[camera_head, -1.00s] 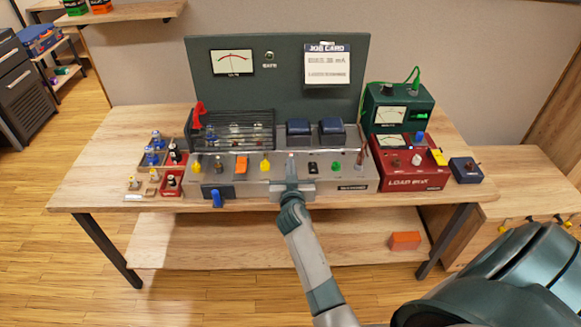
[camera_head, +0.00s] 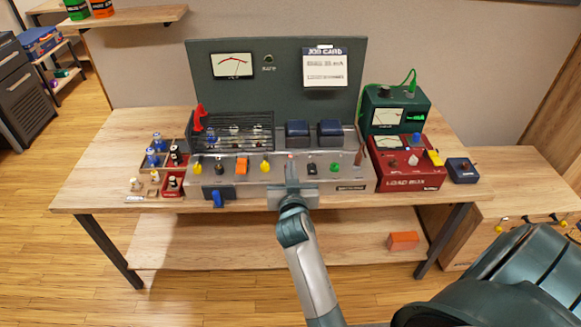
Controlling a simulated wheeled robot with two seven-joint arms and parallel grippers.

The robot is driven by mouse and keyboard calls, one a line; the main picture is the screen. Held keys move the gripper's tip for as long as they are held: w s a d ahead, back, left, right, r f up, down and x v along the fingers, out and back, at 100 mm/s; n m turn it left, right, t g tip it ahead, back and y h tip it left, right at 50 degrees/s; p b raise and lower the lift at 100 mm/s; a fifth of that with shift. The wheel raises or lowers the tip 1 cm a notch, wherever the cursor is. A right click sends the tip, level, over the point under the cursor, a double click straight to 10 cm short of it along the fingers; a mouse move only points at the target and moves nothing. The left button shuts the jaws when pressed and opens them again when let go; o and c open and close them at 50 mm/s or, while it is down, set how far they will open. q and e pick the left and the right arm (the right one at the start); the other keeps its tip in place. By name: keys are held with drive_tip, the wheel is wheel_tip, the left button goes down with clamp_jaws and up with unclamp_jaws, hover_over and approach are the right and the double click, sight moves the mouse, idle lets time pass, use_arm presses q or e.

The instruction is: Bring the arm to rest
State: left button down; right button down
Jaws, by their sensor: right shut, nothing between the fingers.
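My right gripper (camera_head: 291,175) is shut and empty. It stands at the front panel of the grey amp chassis (camera_head: 340,187), in front of a small red light (camera_head: 290,157); whether it touches the panel I cannot tell. My right arm comes up from the bottom of the picture to it. My left gripper does not show.
The wooden bench (camera_head: 90,190) carries the chassis, a red load box (camera_head: 408,178), a green meter (camera_head: 396,108), a small blue box (camera_head: 462,170) and parts trays (camera_head: 172,190). A blue lever (camera_head: 218,198) juts from the chassis front. An orange box (camera_head: 403,240) lies on the lower shelf.

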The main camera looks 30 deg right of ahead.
drive_tip(key=shift+s, duration=0.2)
drive_tip(key=shift+a+r, duration=0.1)
idle(0.4)
drive_tip(key=s+a+f+n+g+y, duration=0.15)
drive_tip(key=a+f, duration=0.25)
drive_tip(key=f, duration=0.7)
drive_tip(key=s+a+f+n+g+y, duration=0.1)
drive_tip(key=s+a+f+n+y, duration=0.2)
drive_tip(key=f, duration=0.8)
drive_tip(key=s+a+f+n+g+y, duration=0.1)
drive_tip(key=s+a+f+y, duration=0.2)
drive_tip(key=f, duration=0.8)
drive_tip(key=s+a+f+n+g, duration=0.1)
drive_tip(key=s+a+f+g, duration=0.1)
drive_tip(key=s+f, duration=0.5)
drive_tip(key=s+a+f+n+g, duration=0.1)
drive_tip(key=s+a+f+g, duration=0.15)
drive_tip(key=s+f, duration=0.5)
drive_tip(key=s+f+g, duration=0.1)
drive_tip(key=s+f, duration=0.3)
drive_tip(key=s, duration=0.7)
drive_tip(key=s+d+f+g, duration=0.1)
drive_tip(key=s+f, duration=0.4)
drive_tip(key=s, duration=0.6)
drive_tip(key=s+d+f+n+g, duration=0.1)
drive_tip(key=s+f, duration=0.3)
drive_tip(key=s, duration=0.7)
drive_tip(key=shift+f+g+y, duration=0.4)
drive_tip(key=shift+g+y, duration=0.05)
drive_tip(key=shift+g, duration=0.45)
